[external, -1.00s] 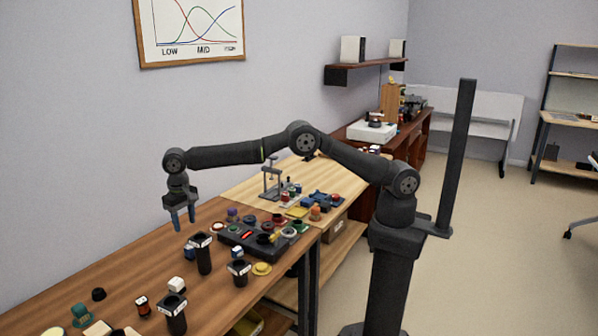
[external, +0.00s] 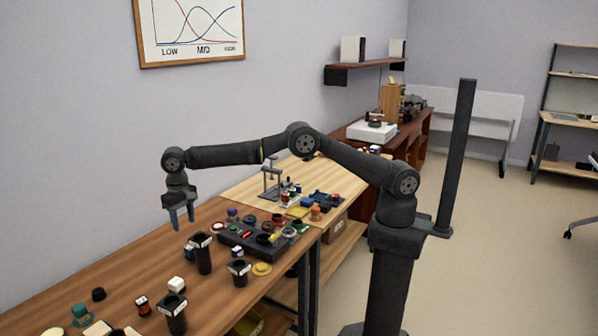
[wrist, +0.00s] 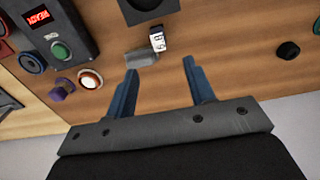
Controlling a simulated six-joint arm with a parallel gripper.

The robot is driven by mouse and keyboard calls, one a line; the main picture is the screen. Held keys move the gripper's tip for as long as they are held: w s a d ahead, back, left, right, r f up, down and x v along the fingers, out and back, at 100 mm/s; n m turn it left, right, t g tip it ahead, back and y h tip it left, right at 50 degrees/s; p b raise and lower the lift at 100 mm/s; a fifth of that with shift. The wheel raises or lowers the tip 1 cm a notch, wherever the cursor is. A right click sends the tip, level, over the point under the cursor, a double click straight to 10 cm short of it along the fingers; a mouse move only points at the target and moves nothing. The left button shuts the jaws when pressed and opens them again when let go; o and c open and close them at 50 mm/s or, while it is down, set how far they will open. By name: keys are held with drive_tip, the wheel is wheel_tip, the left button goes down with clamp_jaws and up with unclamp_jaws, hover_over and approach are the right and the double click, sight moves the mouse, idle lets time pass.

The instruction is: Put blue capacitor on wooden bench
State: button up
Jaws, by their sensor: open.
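A small blue part with a pale label (external: 189,252), which looks like the blue capacitor, stands on the brown wooden bench (external: 140,265) beside a tall black cup (external: 204,257). In the wrist view a dark part with a white numbered label (wrist: 158,40) lies just beyond the fingertips, touching or close to a grey block (wrist: 141,57). I cannot tell its colour clearly there. My gripper (external: 182,217) points down above the brown bench, near its wall side. In the wrist view my gripper (wrist: 160,70) is open, with nothing between its blue fingers.
A black control box (external: 250,240) with a red display and knobs stands to the right. A lighter wooden bench (external: 245,190) behind it holds a grey stand (external: 271,180) and several small parts. More black cups and loose parts crowd the front. Bare brown bench lies left of my gripper.

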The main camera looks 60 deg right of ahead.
sight(190, 248)
wheel_tip(190, 248, down, 8)
drive_tip(key=f, duration=0.5)
drive_tip(key=shift+s+d+f, duration=0.1)
drive_tip(key=shift+s+d, duration=0.05)
drive_tip(key=shift+d, duration=0.05)
clamp_jaws()
